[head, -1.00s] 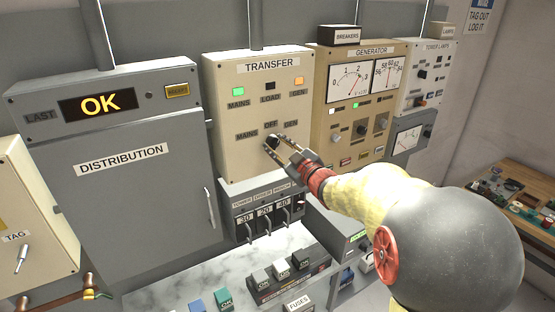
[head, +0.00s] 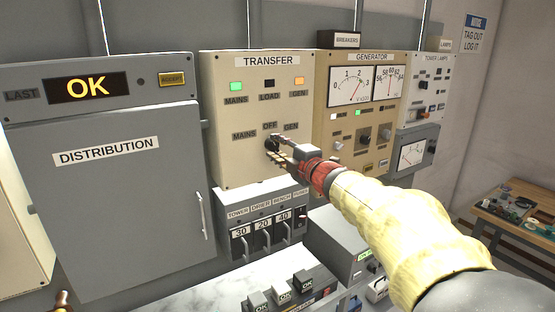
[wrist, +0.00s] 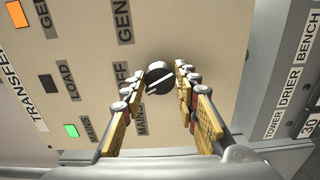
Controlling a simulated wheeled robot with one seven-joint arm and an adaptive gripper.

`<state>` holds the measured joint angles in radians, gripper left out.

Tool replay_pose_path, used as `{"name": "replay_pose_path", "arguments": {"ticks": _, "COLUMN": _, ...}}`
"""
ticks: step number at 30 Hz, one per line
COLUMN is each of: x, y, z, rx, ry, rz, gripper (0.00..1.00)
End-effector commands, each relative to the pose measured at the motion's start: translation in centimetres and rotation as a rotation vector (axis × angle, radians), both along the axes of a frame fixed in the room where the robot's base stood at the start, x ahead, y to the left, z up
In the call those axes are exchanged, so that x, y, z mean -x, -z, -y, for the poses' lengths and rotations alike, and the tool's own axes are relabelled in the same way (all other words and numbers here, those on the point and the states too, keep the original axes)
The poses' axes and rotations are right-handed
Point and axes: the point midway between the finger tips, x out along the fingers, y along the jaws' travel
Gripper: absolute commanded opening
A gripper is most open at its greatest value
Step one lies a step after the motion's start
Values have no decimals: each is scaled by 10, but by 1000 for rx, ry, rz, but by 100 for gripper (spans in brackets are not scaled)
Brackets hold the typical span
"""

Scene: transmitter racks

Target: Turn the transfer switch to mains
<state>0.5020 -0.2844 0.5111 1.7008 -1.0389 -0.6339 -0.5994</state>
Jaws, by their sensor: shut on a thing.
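The transfer switch is a round black knob (head: 270,143) on the beige TRANSFER panel (head: 225,165), below the labels MAINS, OFF and GEN. My gripper (head: 276,148) reaches it from the lower right and is shut on it. In the wrist view the knob (wrist: 158,77) sits between the two fingertips of my gripper (wrist: 159,73). Its white line runs slantwise; I cannot tell which end is the pointer. The MAINS lamp (head: 236,87) is green, the LOAD lamp (head: 269,83) is dark and the GEN lamp (head: 299,81) is orange.
Below the panel is a row of breaker levers (head: 266,240). The DISTRIBUTION cabinet (head: 110,210) with an OK display stands left, the GENERATOR panel (head: 345,115) right. A grey box (head: 335,243) stands under my arm. A wooden bench (head: 515,220) is at far right.

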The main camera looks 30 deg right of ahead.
Motion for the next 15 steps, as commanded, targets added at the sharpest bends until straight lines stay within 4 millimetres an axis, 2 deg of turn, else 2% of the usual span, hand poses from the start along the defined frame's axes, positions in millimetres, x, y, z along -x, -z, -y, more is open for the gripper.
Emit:
{"name": "replay_pose_path", "arguments": {"ticks": 3, "x": 0, "y": 5, "z": 0, "rx": 109, "ry": 0, "rz": 4, "gripper": 5}}
{"name": "replay_pose_path", "arguments": {"ticks": 15, "x": 0, "y": 2, "z": 0, "rx": 422, "ry": 0, "rz": 14, "gripper": 5}}
